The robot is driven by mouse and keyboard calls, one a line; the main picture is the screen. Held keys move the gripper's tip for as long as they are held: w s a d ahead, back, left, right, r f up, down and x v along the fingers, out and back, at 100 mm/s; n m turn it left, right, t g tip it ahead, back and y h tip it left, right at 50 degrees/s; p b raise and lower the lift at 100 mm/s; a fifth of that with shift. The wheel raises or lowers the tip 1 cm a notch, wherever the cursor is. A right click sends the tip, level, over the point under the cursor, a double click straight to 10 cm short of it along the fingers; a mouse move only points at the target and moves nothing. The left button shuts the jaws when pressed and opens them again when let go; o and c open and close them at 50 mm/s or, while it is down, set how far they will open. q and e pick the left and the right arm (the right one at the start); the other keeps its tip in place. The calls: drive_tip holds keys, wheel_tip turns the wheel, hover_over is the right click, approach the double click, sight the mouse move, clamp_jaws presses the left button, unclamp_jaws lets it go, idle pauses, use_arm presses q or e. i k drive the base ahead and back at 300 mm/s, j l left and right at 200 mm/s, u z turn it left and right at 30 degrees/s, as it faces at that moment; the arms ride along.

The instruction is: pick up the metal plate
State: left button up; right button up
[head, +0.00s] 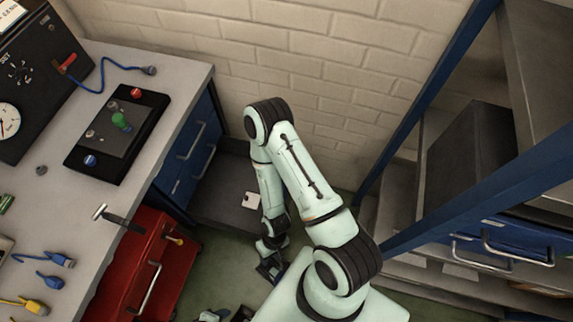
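A small pale square plate (251,200) with a dark spot lies on a dark grey low surface (222,196) against the wall. It is the only thing that looks like the metal plate, but its material is too small to tell. My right arm reaches down just right of it. My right gripper (269,270) hangs below and to the right of the plate in the picture, apart from it. Its fingers are small and dark, so I cannot tell how far apart they are. Part of what seems to be my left gripper (228,315) shows at the bottom edge, mostly cut off.
A grey workbench (60,190) at left holds a black button box (118,132), a hammer (115,216) and blue and yellow cables. A red tool chest (150,270) stands below it. A blue-framed shelf (430,110) stands at right. Some green floor is clear between.

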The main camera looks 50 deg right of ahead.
sight(252, 201)
drive_tip(key=k+j, duration=0.55)
drive_tip(key=k, duration=0.3)
drive_tip(key=k+j+z, duration=0.15)
drive_tip(key=z, duration=0.35)
drive_tip(key=k+z, duration=0.3)
drive_tip(key=z, duration=0.55)
